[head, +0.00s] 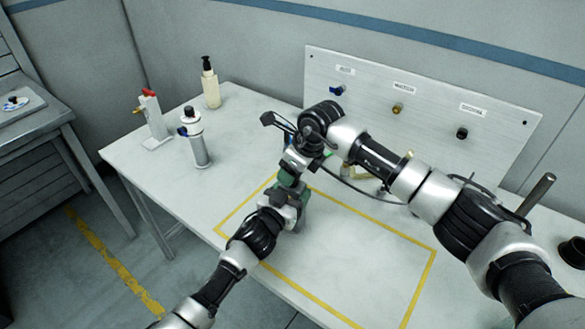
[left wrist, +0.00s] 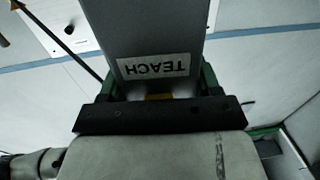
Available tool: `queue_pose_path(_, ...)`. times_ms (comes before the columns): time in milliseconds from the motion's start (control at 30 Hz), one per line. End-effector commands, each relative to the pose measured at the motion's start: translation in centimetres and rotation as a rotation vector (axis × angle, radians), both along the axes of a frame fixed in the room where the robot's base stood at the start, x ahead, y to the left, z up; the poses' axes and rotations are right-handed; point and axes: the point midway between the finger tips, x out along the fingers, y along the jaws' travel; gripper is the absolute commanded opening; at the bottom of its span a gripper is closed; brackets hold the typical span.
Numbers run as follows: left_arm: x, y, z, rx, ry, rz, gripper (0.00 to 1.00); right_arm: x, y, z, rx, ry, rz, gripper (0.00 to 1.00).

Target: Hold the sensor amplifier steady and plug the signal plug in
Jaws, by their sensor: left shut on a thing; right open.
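My left gripper (head: 291,203) is low over the near-left part of the yellow-outlined area on the table. In the left wrist view its green fingers (left wrist: 158,92) are shut on both sides of a grey box with an upside-down TEACH label, which I take for the sensor amplifier (left wrist: 155,35). In the head view the arms mostly hide this box. My right gripper (head: 288,178) is open and points down just above the left one. A dark cable (head: 365,191) curves right from near the grippers. I cannot make out the signal plug.
The yellow outline (head: 427,285) encloses clear table on the right. A panel (head: 430,95) with labelled pegs stands at the back. A pump bottle (head: 210,85), a white canister (head: 196,140) and a red-topped holder (head: 152,118) stand at left. A dark cup (head: 573,252) is far right.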

Motion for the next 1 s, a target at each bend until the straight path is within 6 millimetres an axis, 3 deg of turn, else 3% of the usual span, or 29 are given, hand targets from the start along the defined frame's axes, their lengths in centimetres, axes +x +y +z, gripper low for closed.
queue_pose_path(600,0.0,0.0,-0.1,0.001,0.002,0.0,0.32,-2.0,-3.6,9.9,0.001,-0.003,-0.001,0.55)
queue_pose_path(1000,0.0,0.0,-0.1,0.001,0.002,0.0,0.32,-2.2,-4.0,10.9,0.0,0.0,0.0,0.55)
